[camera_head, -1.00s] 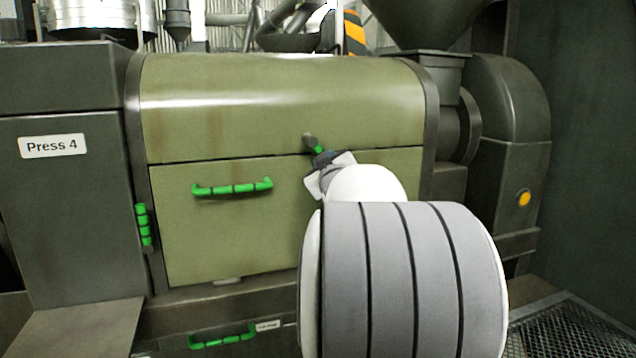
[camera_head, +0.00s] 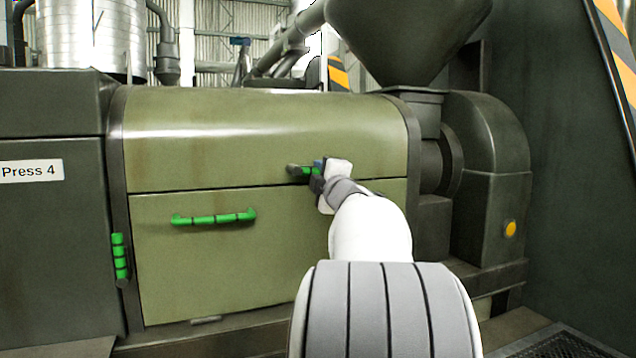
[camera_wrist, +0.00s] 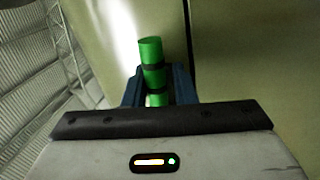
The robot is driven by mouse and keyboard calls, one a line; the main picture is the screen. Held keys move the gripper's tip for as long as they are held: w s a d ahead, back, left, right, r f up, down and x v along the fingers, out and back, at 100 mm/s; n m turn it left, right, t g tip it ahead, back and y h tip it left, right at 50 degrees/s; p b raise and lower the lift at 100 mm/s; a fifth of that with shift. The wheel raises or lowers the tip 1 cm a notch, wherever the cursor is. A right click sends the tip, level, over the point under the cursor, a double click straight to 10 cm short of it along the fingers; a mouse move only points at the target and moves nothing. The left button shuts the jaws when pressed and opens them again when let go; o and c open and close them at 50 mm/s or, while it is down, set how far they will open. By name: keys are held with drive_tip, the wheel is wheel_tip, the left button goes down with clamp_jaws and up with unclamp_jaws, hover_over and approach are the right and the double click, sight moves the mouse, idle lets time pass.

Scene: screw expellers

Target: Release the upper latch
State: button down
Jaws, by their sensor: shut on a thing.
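The upper latch (camera_head: 303,170) is a short green handle with dark bands on a grey pivot. It sits on the olive upper cover (camera_head: 250,125), just above the seam with the lower panel. It points right from its pivot, nearly level. My gripper (camera_head: 317,172) is shut on the handle's right part, hiding that end in the head view. In the wrist view, the green latch handle (camera_wrist: 151,58) stands between the blue fingers of my gripper (camera_wrist: 158,88), with its other end sticking out beyond them.
A green bar handle (camera_head: 213,218) is on the lower panel (camera_head: 200,275). A dark hopper (camera_head: 415,40) and a housing with a yellow button (camera_head: 510,228) stand to the right.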

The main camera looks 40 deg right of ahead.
drive_tip(key=shift+r+n, duration=0.7)
drive_tip(key=shift+n, duration=0.1)
drive_tip(key=shift+s+a+r, duration=0.1)
drive_tip(key=c, duration=1.4)
unclamp_jaws()
drive_tip(key=shift+o, duration=0.2)
drive_tip(key=shift+f, duration=0.3)
drive_tip(key=v, duration=0.7)
drive_tip(key=shift+s+b, duration=0.3)
drive_tip(key=shift+b, duration=0.05)
